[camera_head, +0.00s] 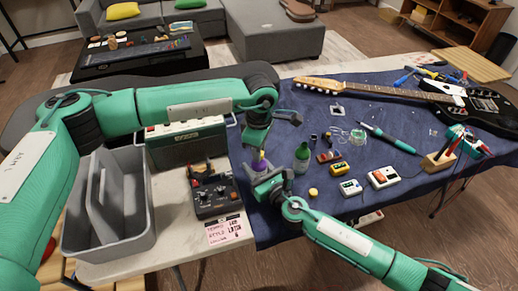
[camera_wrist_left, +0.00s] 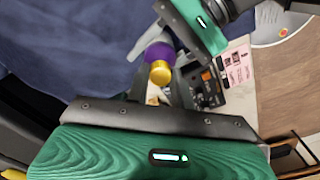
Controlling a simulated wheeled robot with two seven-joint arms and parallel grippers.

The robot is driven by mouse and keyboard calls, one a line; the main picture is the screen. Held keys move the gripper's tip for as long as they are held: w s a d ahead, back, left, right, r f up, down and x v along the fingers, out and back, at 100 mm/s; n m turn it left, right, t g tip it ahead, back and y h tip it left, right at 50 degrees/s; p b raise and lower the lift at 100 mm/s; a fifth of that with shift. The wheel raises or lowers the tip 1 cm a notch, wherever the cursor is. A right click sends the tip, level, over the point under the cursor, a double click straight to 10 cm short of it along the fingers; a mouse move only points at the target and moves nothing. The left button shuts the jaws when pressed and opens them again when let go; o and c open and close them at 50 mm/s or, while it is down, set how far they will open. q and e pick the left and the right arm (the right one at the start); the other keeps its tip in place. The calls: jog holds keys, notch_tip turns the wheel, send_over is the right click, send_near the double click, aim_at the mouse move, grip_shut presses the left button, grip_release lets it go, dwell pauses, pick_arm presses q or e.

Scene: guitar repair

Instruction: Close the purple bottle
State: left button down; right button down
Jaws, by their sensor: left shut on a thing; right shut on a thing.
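The purple bottle (camera_head: 258,165) is at the left edge of the blue mat, in the jaws of my right gripper (camera_head: 263,177). In the left wrist view, the purple bottle (camera_wrist_left: 159,51) shows between the right gripper's (camera_wrist_left: 165,43) fingers. A gold cap (camera_wrist_left: 160,73) sits in line with its purple end and looks close to or against it. I cannot tell whether it is seated. My left gripper (camera_head: 259,148) is directly above the bottle. In the left wrist view, my left gripper's (camera_wrist_left: 158,86) fingers are shut around the gold cap.
A green bottle (camera_head: 302,154) stands just right of the grippers, with a yellow cap (camera_head: 313,191) on the mat (camera_head: 350,125). Small pedals, a soldering iron (camera_head: 388,138) and a guitar (camera_head: 390,90) lie further right. A pedal box (camera_head: 214,192) and grey caddy (camera_head: 140,220) stand left.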

pick_arm(q)
jog(key=c, duration=1.1)
grip_release()
notch_tip(320, 180, up, 12)
pick_arm(e)
jog(key=c, duration=0.7)
grip_release()
pick_arm(q)
jog(key=shift+f+b, duration=0.7)
pick_arm(e)
jog(key=v, duration=1.3)
jog(key=shift+s+d, duration=0.2)
jog(key=shift+s, duration=0.15)
